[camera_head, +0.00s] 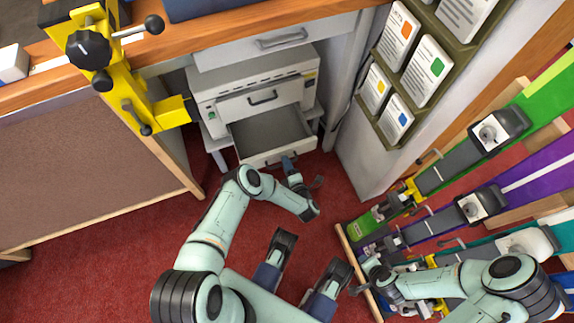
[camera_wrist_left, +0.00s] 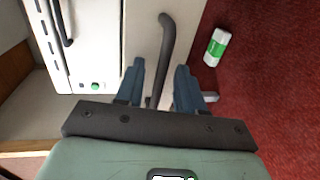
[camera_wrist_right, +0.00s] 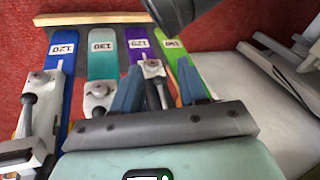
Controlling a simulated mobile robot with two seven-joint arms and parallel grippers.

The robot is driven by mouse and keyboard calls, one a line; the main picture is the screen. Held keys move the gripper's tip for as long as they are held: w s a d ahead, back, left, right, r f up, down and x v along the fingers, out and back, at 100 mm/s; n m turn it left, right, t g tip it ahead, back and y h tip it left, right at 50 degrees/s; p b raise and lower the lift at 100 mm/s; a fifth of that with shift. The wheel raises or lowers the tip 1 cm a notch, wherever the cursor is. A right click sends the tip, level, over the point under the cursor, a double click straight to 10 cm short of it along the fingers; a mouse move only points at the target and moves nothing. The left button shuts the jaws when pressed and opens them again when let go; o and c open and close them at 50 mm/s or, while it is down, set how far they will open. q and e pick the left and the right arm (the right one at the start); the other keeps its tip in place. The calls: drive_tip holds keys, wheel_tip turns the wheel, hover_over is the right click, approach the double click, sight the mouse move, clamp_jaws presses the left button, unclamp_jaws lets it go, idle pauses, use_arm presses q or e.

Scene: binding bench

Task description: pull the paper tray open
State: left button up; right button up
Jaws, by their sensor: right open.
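The paper tray (camera_head: 262,133) is a grey, empty drawer low in a pale machine (camera_head: 238,80); it stands out from the body, its inside showing. Its front panel also shows in the left wrist view (camera_wrist_left: 140,35), with a dark bar handle (camera_wrist_left: 166,45). My left gripper (camera_head: 289,163) is at the tray front. In the left wrist view its two blue fingers (camera_wrist_left: 160,68) are apart, one on each side of the handle, with gaps visible. My right gripper (camera_wrist_right: 158,75) is open and empty, above the coloured boards at the right.
Several coloured boards (camera_wrist_right: 103,65) with clamps lie at the right. A rack of cards (camera_head: 420,70) hangs on the white panel. A yellow clamp (camera_head: 125,85) juts from the wooden bench at the left. A white and green item (camera_wrist_left: 217,47) lies on the red carpet. Carpet in front is otherwise clear.

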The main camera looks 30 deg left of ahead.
use_arm(q)
drive_tip(key=p+v, duration=0.5)
drive_tip(key=v, duration=0.8)
drive_tip(key=shift+s, duration=0.2)
use_arm(e)
drive_tip(key=s+a+r+g+y, duration=0.1)
drive_tip(key=s+a+r, duration=0.3)
drive_tip(key=s, duration=0.4)
drive_tip(key=shift+r+n+g, duration=0.3)
drive_tip(key=shift+r+g, duration=0.5)
drive_tip(key=shift+r, duration=0.1)
